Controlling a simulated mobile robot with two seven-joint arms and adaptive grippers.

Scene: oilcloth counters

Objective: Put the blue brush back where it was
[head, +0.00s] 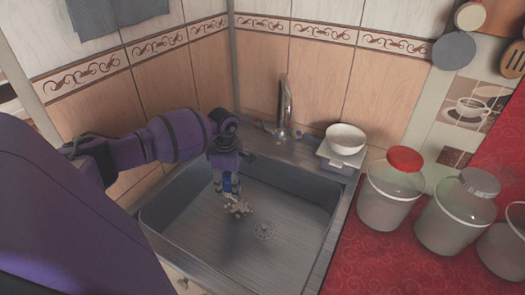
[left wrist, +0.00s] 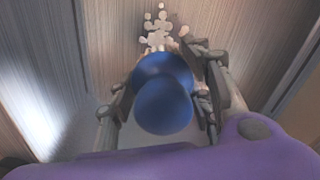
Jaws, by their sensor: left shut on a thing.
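The blue brush (head: 228,183) is in my left gripper (head: 227,178), over the metal sink (head: 290,205). In the left wrist view its rounded blue handle (left wrist: 163,95) sits between the two fingers of my left gripper (left wrist: 160,105), which are shut on it. Pale bristle tufts (head: 238,208) show below the handle, spread out above the sink floor. I cannot tell whether the bristles touch the floor. My right gripper is in neither view.
A faucet (head: 285,108) stands at the sink's back. A white bowl (head: 346,138) sits on a stand at the back right corner. Glass jars (head: 390,190) stand on the red counter (head: 380,262) to the right. The sink's right half is clear around the drain (head: 264,230).

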